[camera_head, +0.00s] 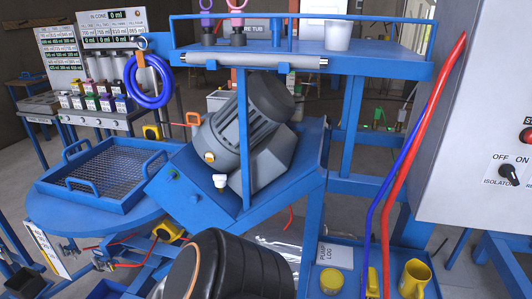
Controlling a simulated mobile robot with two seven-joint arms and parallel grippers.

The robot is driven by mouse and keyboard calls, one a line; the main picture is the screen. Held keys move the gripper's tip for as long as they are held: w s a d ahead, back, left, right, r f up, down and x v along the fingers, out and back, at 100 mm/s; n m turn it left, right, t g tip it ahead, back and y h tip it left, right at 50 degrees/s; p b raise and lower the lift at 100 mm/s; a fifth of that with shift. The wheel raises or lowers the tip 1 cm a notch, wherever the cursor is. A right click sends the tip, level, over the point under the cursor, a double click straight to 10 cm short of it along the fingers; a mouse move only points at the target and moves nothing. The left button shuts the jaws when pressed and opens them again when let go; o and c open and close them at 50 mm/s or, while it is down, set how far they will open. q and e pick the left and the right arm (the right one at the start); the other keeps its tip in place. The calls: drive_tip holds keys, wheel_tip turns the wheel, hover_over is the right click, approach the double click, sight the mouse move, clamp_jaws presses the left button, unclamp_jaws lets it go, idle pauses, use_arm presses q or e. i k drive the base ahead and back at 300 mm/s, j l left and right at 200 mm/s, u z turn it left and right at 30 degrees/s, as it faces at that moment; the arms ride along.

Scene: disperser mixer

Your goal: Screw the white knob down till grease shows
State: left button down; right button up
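The white knob (220,181) is small and stands upright on the sloping blue base plate (190,205), just below the grey ribbed motor (240,122). A narrower pale stem shows under its cap. At this size I cannot tell how far it is screwed down, and I can make out no grease around it. Neither of my grippers shows in this view, and nothing is seen touching the knob.
A blue upright (243,140) stands just right of the knob. A blue shelf (400,70) with a white cup (338,36) overhangs the motor. A blue mesh tray (110,174) lies left. Red and blue hoses (387,215) hang right, near a yellow mug (414,278).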

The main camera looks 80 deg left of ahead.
sight(221, 181)
drive_tip(key=u, duration=2.9)
